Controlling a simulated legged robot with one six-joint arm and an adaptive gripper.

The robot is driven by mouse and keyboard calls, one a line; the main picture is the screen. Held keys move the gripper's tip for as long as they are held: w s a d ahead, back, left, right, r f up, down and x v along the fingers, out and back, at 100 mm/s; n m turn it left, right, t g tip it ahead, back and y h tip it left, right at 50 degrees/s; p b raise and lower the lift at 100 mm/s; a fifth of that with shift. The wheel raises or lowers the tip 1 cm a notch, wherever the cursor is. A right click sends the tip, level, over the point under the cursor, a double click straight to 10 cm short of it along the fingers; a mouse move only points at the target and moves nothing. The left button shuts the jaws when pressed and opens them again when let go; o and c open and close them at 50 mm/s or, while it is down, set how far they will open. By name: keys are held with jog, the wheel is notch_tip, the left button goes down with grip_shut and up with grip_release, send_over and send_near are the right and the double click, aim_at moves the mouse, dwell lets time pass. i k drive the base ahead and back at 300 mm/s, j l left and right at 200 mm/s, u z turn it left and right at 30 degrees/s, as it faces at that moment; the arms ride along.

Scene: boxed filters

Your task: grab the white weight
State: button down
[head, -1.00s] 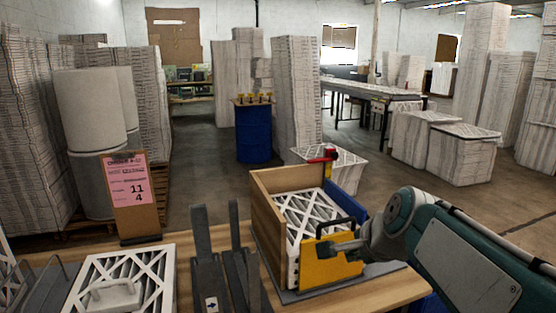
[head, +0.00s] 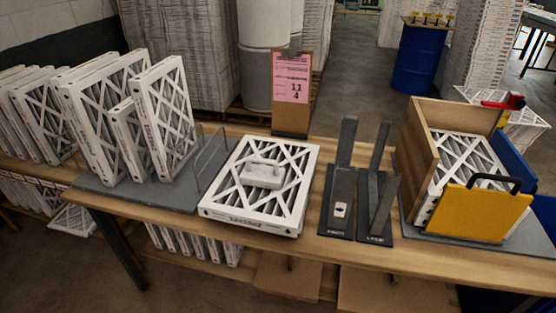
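The white weight (head: 264,173) is a small block with a raised handle. It lies on top of a flat white-framed filter (head: 293,211), near the middle of the wooden table (head: 340,247). The weight's handle faces up and nothing covers it. My gripper and arm do not show in the head view now.
Several filters stand upright on a grey mat (head: 175,196) at left, beside a wire rack (head: 212,155). Right of the weight are dark upright brackets (head: 343,190) and a wooden box (head: 415,140) with a yellow panel (head: 470,212). A clipboard (head: 291,90) stands behind.

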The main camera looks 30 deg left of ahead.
aim_at(256, 175)
jog(key=u, duration=1.55)
jog(key=i+j+z, duration=0.1)
jog(key=i, duration=0.35)
jog(key=i+j+z, duration=0.15)
jog(key=i, duration=0.3)
jog(key=i+j+z, duration=0.1)
jog(key=i+j, duration=0.25)
jog(key=i, duration=0.05)
